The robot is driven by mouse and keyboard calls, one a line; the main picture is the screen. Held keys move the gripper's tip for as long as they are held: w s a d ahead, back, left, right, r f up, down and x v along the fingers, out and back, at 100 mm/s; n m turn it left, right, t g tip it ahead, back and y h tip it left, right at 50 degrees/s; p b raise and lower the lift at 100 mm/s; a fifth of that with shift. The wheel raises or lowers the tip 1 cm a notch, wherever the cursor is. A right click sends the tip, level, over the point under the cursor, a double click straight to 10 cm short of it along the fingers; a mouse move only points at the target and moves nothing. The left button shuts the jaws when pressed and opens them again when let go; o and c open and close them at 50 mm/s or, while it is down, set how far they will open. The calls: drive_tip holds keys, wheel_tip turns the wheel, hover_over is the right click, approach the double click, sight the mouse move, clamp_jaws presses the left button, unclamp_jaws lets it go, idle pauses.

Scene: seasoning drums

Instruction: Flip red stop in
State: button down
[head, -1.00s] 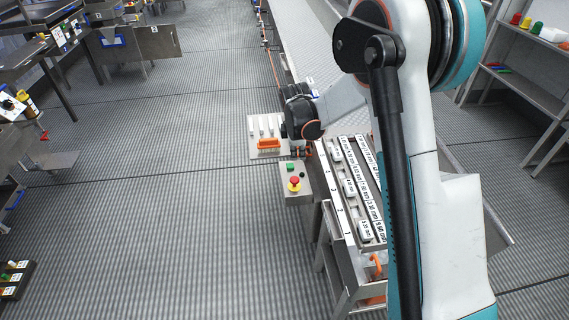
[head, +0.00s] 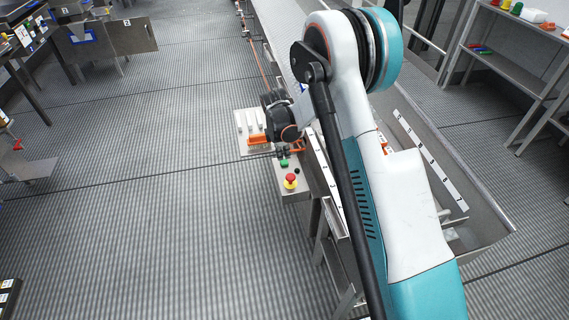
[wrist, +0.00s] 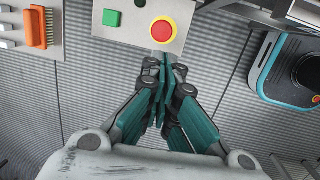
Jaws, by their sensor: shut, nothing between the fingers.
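The red stop is a round red button on a yellow ring (head: 290,181), on a grey control box (head: 297,192) beside the conveyor. In the wrist view the red button (wrist: 163,31) is at the top centre, near the edge of its box (wrist: 140,37). My gripper (wrist: 166,58) is shut and empty, its fingertips just below the button in that picture, at the box's lower edge. I cannot tell whether they touch. In the head view my gripper (head: 281,151) is small and partly hidden by the wrist, beyond the green button.
A green button (wrist: 111,17) and a black knob (wrist: 140,3) share the box. A panel with an orange brush (wrist: 38,28) stands to its left. The conveyor (head: 285,35) runs along the box's right side.

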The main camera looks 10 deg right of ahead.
sight(287, 178)
drive_tip(key=f+b, duration=0.1)
drive_tip(key=f, duration=0.3)
drive_tip(key=w+d+f+b, duration=0.1)
drive_tip(key=f+b, duration=0.1)
drive_tip(key=f, duration=0.2)
drive_tip(key=f+b, duration=0.2)
drive_tip(key=f, duration=0.3)
drive_tip(key=shift+w+d, duration=0.3)
drive_tip(key=shift+d, duration=0.05)
wheel_tip(287, 178, down, 2)
drive_tip(key=shift+b, duration=0.5)
wheel_tip(287, 178, up, 14)
drive_tip(key=s+a+p, duration=0.1)
drive_tip(key=p, duration=0.4)
drive_tip(key=shift+s+a, duration=0.35)
drive_tip(key=shift+a, duration=0.05)
